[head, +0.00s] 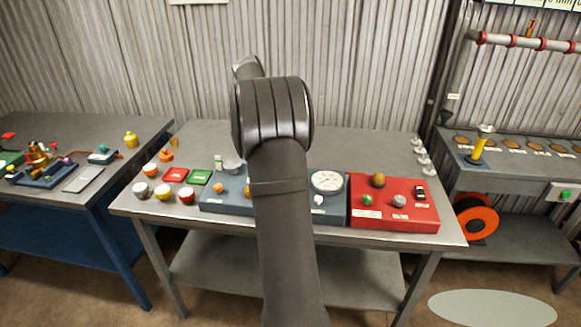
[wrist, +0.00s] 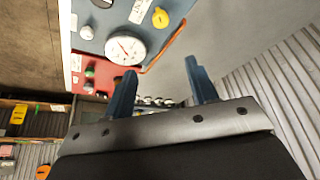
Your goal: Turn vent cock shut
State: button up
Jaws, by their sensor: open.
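The blue-grey panel (head: 225,207) lies on the middle bench, with a round white gauge (head: 327,182), an orange knob (head: 218,187) and a white knob (head: 319,200). My arm covers its middle. In the wrist view the gauge (wrist: 125,48) shows beyond my fingers, with a yellow knob (wrist: 160,17) and a white knob (wrist: 87,32) near it. Labels are too small to read, so I cannot tell which fitting is the vent cock. My gripper (wrist: 162,87) is open and empty, apart from the panel. In the head view it is hidden behind my arm.
A red panel (head: 400,222) with several knobs adjoins on the right. Red and green blocks (head: 200,177) and several coloured knobs (head: 163,192) stand left. White fittings (head: 422,155) line the right edge. The back of the bench (head: 370,146) is clear before the corrugated wall.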

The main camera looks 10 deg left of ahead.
jog(key=x, duration=0.6)
jog(key=a+x, duration=0.1)
jog(key=x, duration=1)
jog(key=shift+s+f, duration=0.2)
jog(key=shift+f, duration=0.45)
jog(key=c, duration=1)
jog(key=shift+o, duration=0.2)
